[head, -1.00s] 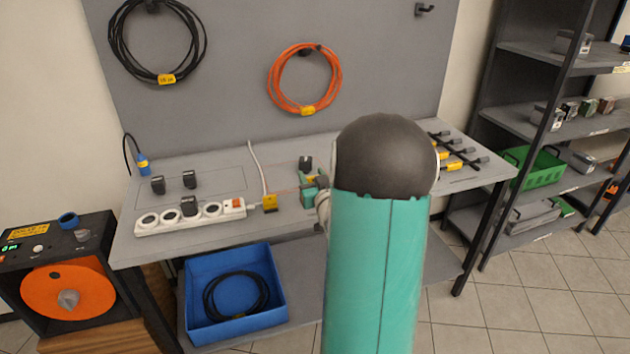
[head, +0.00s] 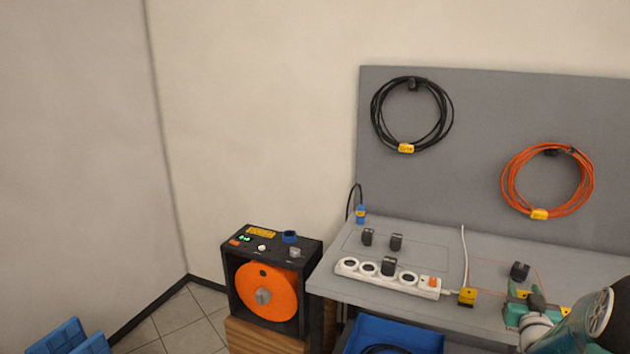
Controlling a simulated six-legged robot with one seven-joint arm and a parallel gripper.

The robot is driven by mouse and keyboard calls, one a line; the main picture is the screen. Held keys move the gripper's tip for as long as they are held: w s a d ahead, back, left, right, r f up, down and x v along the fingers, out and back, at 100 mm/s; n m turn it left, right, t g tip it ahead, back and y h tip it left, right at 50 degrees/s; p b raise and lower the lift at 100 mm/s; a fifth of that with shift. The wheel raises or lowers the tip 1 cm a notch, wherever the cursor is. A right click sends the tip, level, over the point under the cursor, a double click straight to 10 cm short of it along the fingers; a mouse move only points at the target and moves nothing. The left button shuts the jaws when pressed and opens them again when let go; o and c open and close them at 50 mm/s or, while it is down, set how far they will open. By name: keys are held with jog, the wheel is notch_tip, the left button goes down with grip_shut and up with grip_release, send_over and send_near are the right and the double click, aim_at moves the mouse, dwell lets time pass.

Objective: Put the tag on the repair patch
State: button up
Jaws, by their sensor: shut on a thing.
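My gripper (head: 524,297), with teal fingers, is low over the workbench, at the right side of a thin red outline (head: 500,262) on the top. That outline looks to be the repair patch; my gripper partly covers it. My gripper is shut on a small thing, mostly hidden. A bit of yellow shows between the fingers, so it looks to be the tag (head: 522,293). Whether it touches the bench I cannot tell. A black block (head: 519,271) stands just behind my gripper. A white cable with a yellow end piece (head: 467,297) lies at the outline's left side.
A white power strip (head: 388,276) with a black plug in it lies left on the bench. Two black plugs (head: 381,240) stand behind it. Black and orange cable coils (head: 548,182) hang on the grey board. A reel box (head: 268,290) stands left of the bench; a blue bin (head: 395,335) sits below.

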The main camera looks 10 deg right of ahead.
jog(key=w+a+f+n+t+y, duration=0.1)
jog(key=w+a+f+y, duration=0.1)
jog(key=w+a+f, duration=0.5)
jog(key=w+a+f+n+t+y, duration=0.1)
jog(key=w+a+f+n+y, duration=0.15)
jog(key=a, duration=0.85)
jog(key=w+a+f+n+y, duration=0.15)
jog(key=a+f, duration=0.35)
jog(key=a, duration=0.7)
jog(key=a+f+n+y, duration=0.1)
jog(key=a+f+y, duration=0.1)
jog(key=a+f, duration=0.65)
jog(key=d+r+m+h, duration=0.2)
jog(key=d+r, duration=0.4)
jog(key=d, duration=0.3)
jog(key=d+r+m+h, duration=0.1)
jog(key=d+r+h, duration=0.1)
jog(key=d+r, duration=0.6)
jog(key=s+d+r+m+h, duration=0.1)
jog(key=s+d+r, duration=0.2)
jog(key=d, duration=0.4)
jog(key=s+d+r+m+g+h, duration=0.1)
jog(key=s+d+r+h, duration=0.1)
jog(key=s+d, duration=0.3)
jog(key=s+d+r+m+g+h, duration=0.1)
jog(key=s+d+r, duration=0.3)
jog(key=d, duration=0.7)
jog(key=shift+s+r+h, duration=0.1)
jog(key=shift+r+h, duration=0.2)
jog(key=shift+r, duration=0.05)
